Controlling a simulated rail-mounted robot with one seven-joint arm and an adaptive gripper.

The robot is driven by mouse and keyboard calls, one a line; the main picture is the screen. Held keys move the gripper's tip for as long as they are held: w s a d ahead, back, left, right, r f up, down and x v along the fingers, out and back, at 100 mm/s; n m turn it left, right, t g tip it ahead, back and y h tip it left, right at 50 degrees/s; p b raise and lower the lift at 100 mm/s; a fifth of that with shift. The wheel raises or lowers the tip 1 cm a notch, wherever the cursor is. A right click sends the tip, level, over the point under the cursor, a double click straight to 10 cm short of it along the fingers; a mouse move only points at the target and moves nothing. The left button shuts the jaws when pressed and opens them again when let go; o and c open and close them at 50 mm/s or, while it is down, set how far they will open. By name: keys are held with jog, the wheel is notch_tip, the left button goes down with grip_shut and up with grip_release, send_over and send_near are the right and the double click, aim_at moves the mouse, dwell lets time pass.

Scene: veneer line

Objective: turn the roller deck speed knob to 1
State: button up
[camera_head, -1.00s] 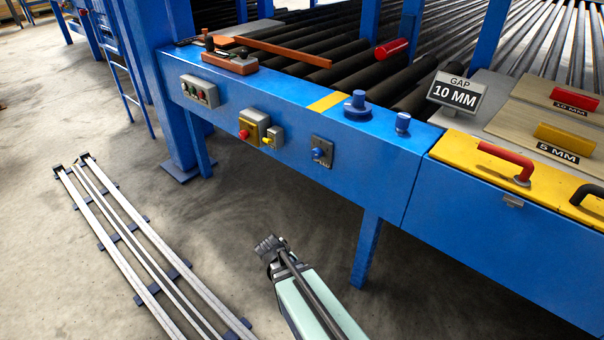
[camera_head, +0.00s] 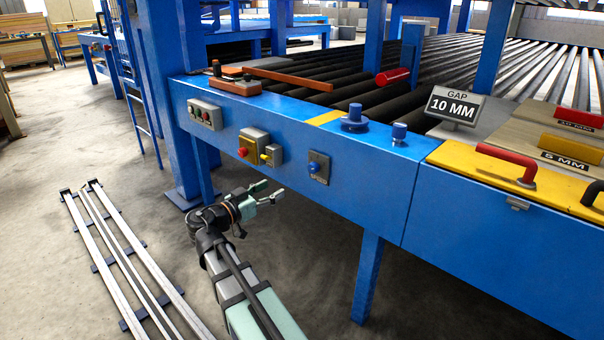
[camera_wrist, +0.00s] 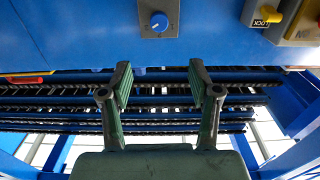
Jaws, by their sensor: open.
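A blue knob (camera_head: 314,167) sits on a small grey plate on the front face of the blue deck frame. In the wrist view the knob (camera_wrist: 159,22) is at the top centre, round, with a white pointer mark; its scale is too small to read. My gripper (camera_head: 272,190) is in front of the frame, below and left of the knob in the head view, apart from it. In the wrist view my gripper (camera_wrist: 160,75) shows two green-padded fingers spread apart with nothing between them, the knob beyond the tips.
A grey box with a red button and yellow switch (camera_head: 256,149) is left of the knob, and a button box (camera_head: 206,114) farther left. Blue knobs (camera_head: 354,118) stand on the frame top. Rails (camera_head: 110,240) lie on the floor. A leg (camera_head: 368,275) stands below the frame.

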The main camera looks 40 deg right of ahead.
jog(key=m, duration=0.1)
jog(key=b, duration=0.3)
send_near(311, 169)
jog(key=d, duration=0.3)
jog(key=w+d, duration=0.1)
jog(key=d, duration=0.6)
jog(key=shift+w, duration=0.3)
jog(key=c, duration=1.2)
